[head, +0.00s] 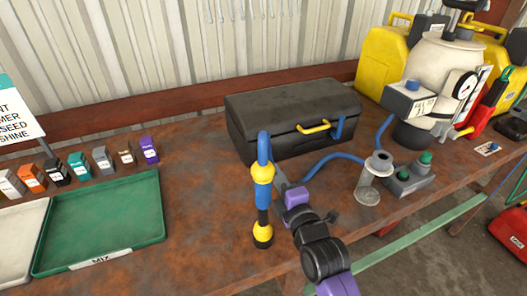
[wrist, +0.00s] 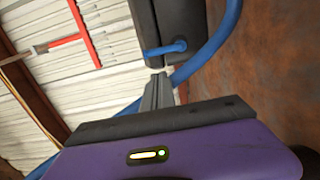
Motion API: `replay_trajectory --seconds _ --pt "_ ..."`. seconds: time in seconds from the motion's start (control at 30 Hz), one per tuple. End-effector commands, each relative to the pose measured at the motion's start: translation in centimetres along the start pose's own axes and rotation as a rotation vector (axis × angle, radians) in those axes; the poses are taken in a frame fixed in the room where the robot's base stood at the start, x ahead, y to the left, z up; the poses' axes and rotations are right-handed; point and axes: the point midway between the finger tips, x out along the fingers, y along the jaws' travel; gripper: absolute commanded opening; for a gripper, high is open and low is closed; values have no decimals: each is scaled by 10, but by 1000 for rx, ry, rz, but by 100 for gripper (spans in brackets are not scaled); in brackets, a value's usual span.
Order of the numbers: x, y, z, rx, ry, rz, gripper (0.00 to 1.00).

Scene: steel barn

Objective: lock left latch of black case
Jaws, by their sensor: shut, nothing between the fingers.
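The black case (head: 290,105) stands shut on the bench, with a yellow handle (head: 314,127) on its front. A blue latch (head: 338,126) shows to the right of the handle. The left latch is hidden in the head view by a blue-and-yellow tool (head: 263,172) standing in front. In the wrist view, a blue latch (wrist: 166,48), apparently the left one, lies near the end of the dark case (wrist: 178,20). My gripper (head: 277,170) is shut and empty, pointing at the case's front left. Its fingertips (wrist: 158,80) look close to that latch; I cannot tell whether they touch.
A blue hose (head: 335,157) runs along the bench and passes close by my fingers in the wrist view (wrist: 215,42). A green tray (head: 100,240) and several small boxes are at left.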

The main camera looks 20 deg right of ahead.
Motion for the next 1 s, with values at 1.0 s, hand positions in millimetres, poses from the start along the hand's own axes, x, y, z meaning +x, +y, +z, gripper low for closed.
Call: replay_trajectory --seconds 1.0 --pt "98 1 0 3 -1 2 0"
